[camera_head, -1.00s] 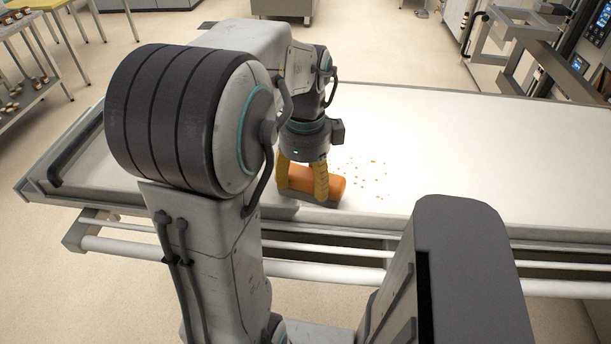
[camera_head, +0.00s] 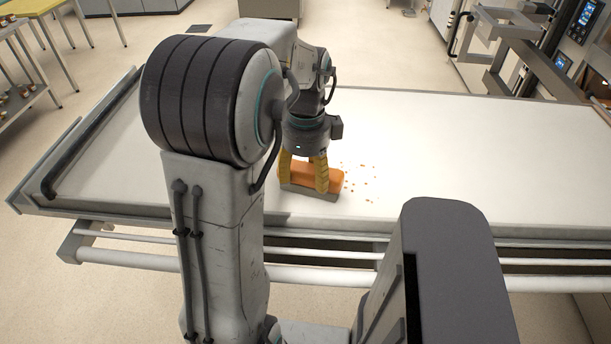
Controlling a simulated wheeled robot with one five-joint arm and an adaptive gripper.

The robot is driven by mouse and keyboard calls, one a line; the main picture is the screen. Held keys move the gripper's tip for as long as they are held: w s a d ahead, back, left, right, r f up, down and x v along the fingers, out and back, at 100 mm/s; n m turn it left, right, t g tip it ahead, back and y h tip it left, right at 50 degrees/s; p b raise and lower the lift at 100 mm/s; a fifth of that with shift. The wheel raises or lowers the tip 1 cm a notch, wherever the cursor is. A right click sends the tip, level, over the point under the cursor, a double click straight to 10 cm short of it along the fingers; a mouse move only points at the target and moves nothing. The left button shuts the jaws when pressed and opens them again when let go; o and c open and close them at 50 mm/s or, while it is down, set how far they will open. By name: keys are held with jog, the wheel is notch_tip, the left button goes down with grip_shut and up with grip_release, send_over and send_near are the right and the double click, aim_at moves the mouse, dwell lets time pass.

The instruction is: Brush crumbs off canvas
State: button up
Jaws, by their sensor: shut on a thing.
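My gripper (camera_head: 304,174) is shut on an orange brush (camera_head: 335,179) with a greyish lower part. The brush is low at the canvas, near its front edge; I cannot tell for sure whether its underside touches the cloth. The white canvas (camera_head: 460,160) is a long flat surface across the view. Orange-brown crumbs (camera_head: 362,182) lie scattered on it just right of the brush. My arm hides part of the canvas to the left of the gripper.
A dark bar (camera_head: 62,165) runs along the canvas's left end. Pale rails (camera_head: 350,259) run below the front edge. A metal frame and oven panels (camera_head: 563,40) stand at the back right. The right part of the canvas is clear.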

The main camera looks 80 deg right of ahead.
jog(key=shift+w+d+f+p, duration=0.15)
jog(key=shift+d+p, duration=0.8)
jog(key=shift+d, duration=0.85)
jog(key=shift+w+d+p, duration=0.1)
jog(key=shift+d+p, duration=0.8)
jog(key=shift+d, duration=0.85)
jog(key=shift+d+p, duration=0.6)
jog(key=shift+d, duration=0.05)
jog(key=shift+w+d+p, duration=0.15)
jog(key=shift+d+p, duration=0.6)
jog(key=shift+d, duration=0.45)
